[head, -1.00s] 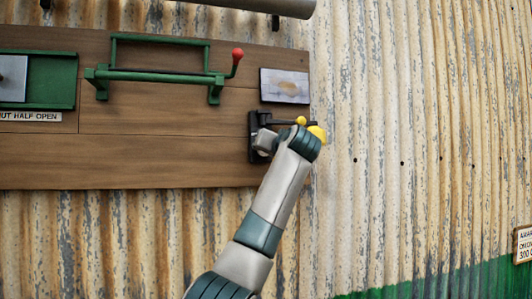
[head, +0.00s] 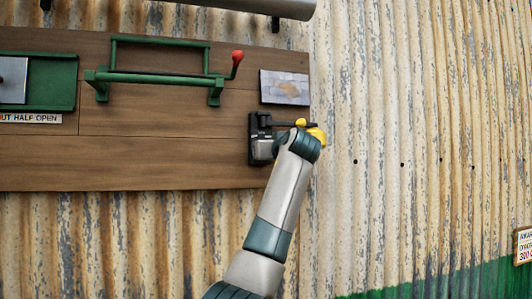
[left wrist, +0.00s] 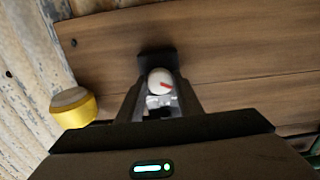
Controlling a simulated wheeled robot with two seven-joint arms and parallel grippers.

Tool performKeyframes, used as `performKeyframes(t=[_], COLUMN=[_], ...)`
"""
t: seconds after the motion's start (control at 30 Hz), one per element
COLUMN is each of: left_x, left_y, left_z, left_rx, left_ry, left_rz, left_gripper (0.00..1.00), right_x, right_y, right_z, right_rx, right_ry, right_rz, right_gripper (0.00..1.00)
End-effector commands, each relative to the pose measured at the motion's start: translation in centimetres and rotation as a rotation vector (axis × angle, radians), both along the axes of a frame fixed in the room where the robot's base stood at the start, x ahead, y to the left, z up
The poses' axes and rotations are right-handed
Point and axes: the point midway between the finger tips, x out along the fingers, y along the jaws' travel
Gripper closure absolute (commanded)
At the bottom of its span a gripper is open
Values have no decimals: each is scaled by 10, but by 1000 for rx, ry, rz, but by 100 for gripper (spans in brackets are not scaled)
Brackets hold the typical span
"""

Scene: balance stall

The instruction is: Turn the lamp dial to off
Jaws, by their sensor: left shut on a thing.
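The white lamp dial (left wrist: 158,79) with a red mark sits on a black mount in the left wrist view. Its mark points to the lower right in that view. My left gripper (left wrist: 159,95) is shut on the dial, one finger on each side. In the head view my left gripper (head: 262,149) is at the black mount (head: 253,128) on the board's right end; the dial itself is hidden there. The small yellow lamp (head: 318,135) sticks out beside the mount, partly behind my wrist. It also shows in the left wrist view (left wrist: 73,107). My right gripper is not in view.
A pale square plate (head: 285,87) is above the mount. A green bar frame (head: 155,76) with a red-knobbed lever (head: 237,58) and a green sliding shutter (head: 50,80) are on the wooden board (head: 160,160). Corrugated wall lies to the right, clear of obstacles.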

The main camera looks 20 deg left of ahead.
Motion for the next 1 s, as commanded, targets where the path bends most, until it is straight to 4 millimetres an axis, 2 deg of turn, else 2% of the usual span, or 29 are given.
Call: performKeyframes(t=[0.1, 0.13, 0.2, 0.67, 0.93, 0.97, 1.0], left_x=[1, 1, 1, -5, -30, -34, -39], left_y=[-1, -1, -1, -4, -22, -24, -27], left_z=[-4, -4, -4, -1, -3, -3, -3], left_rx=[-2, -2, -2, 1, 0, 1, 1], left_ry=[7, 7, 6, 0, -2, -2, -2], left_rz=[0, 0, 0, -1, -2, -2, -1], left_gripper=[90, 60, 49, 49, 49, 49, 49], right_x=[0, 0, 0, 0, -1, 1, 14], right_y=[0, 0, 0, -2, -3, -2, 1], right_z=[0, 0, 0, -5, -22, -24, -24], right_rx=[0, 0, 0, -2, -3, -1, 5], right_ry=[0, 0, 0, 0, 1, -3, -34], right_rz=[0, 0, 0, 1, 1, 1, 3], right_gripper=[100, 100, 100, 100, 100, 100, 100])
